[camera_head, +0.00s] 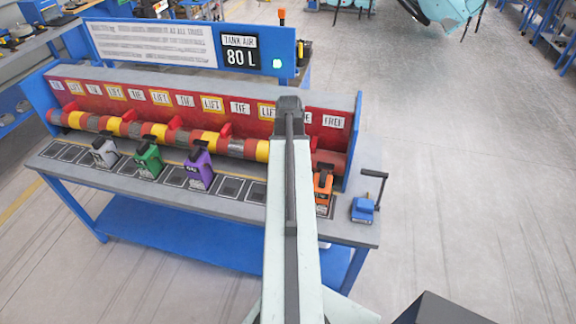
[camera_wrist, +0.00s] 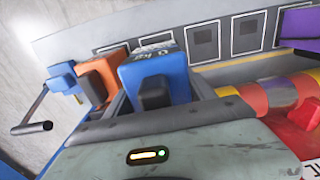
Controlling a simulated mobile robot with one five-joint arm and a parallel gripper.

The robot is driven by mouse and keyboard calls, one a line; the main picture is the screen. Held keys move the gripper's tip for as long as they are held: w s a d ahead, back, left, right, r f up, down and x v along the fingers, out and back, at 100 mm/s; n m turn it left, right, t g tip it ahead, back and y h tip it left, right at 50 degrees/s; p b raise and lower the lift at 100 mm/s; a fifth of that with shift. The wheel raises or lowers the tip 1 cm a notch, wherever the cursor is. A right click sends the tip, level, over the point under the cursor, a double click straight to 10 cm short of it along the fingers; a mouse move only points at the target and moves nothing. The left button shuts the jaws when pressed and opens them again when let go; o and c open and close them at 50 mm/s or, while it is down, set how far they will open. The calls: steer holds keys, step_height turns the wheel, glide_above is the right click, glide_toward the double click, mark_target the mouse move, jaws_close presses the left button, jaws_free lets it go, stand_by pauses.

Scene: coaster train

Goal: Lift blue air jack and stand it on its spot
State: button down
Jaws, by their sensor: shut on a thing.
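The blue air jack (camera_wrist: 158,72) shows in the wrist view between the two fingers of my gripper (camera_wrist: 155,92), which is shut on it. In the head view my arm hides the jack and the gripper. I cannot tell whether its base touches the bench. Dark framed spots (camera_wrist: 202,41) lie in a row on the grey bench top (camera_head: 240,208). The orange jack (camera_head: 323,186) stands at the right end of the row; in the wrist view it is close left of the blue jack (camera_wrist: 103,66).
Grey (camera_head: 104,152), green (camera_head: 149,161) and purple (camera_head: 198,168) jacks stand along the bench. A blue device with a dark crank (camera_head: 364,207) sits at its right end. A red-and-yellow roller (camera_head: 180,138) runs behind. Several spots at the left are bare.

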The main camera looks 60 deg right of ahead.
step_height(320, 180, down, 11)
steer(key=b, duration=1.1)
steer(key=shift+f+b, duration=0.45)
steer(key=shift+b, duration=0.05)
stand_by(0.3)
steer(key=shift+c, duration=1.2)
jaws_free()
step_height(320, 180, up, 8)
steer(key=p, duration=0.8)
steer(key=shift+f, duration=0.1)
